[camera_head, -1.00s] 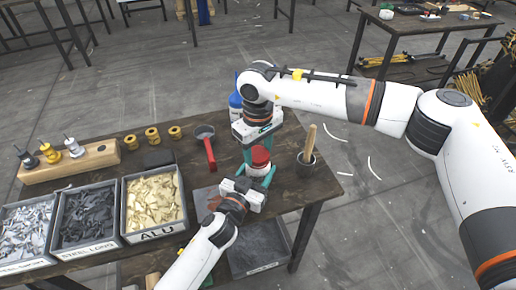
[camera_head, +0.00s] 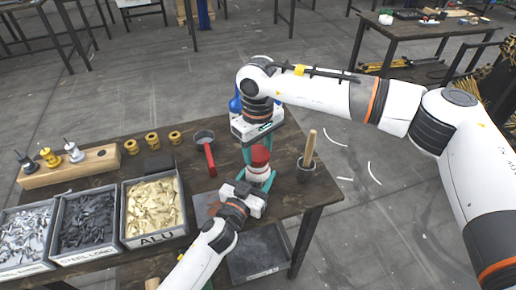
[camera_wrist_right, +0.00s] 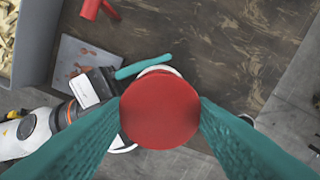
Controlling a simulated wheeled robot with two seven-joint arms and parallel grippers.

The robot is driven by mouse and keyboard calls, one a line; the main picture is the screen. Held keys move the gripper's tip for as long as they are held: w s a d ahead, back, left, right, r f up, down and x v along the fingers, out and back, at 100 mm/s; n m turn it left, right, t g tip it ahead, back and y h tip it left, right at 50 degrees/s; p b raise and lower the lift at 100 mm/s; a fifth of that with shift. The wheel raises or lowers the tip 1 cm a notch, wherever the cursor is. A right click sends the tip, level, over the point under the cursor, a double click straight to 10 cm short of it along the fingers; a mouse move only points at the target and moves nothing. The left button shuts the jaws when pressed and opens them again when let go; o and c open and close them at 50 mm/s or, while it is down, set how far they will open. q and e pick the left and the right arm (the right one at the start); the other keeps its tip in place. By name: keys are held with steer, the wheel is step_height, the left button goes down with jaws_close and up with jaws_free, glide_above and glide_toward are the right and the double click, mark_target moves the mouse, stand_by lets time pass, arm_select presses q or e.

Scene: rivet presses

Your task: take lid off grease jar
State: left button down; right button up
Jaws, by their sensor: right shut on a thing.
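The grease jar (camera_head: 258,171) is a small pale jar near the front right of the table. Its red lid (camera_head: 261,157) sits at its top; in the right wrist view the round lid (camera_wrist_right: 160,108) fills the middle. My right gripper (camera_head: 259,149) comes from above, its teal fingers shut on the lid's sides. My left gripper (camera_head: 257,177) comes from the front, its fingers around the jar body and appearing shut on it. The lid hides most of the jar in the wrist view, and I cannot tell whether a gap lies between them.
A red-handled brush or scraper (camera_head: 210,158) lies left of the jar. A dark cup (camera_head: 306,172) with a wooden handle stands to the right. A blue bottle (camera_head: 235,104) is behind my right gripper. Parts bins (camera_head: 153,238) line the left front. The air above the table is open.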

mark_target(258, 153)
arm_select(q)
steer(key=shift+f, duration=0.1)
arm_select(e)
steer(key=shift+r, duration=2)
arm_select(q)
steer(key=shift+c, duration=2.1)
jaws_free()
steer(key=shift+s, duration=0.1)
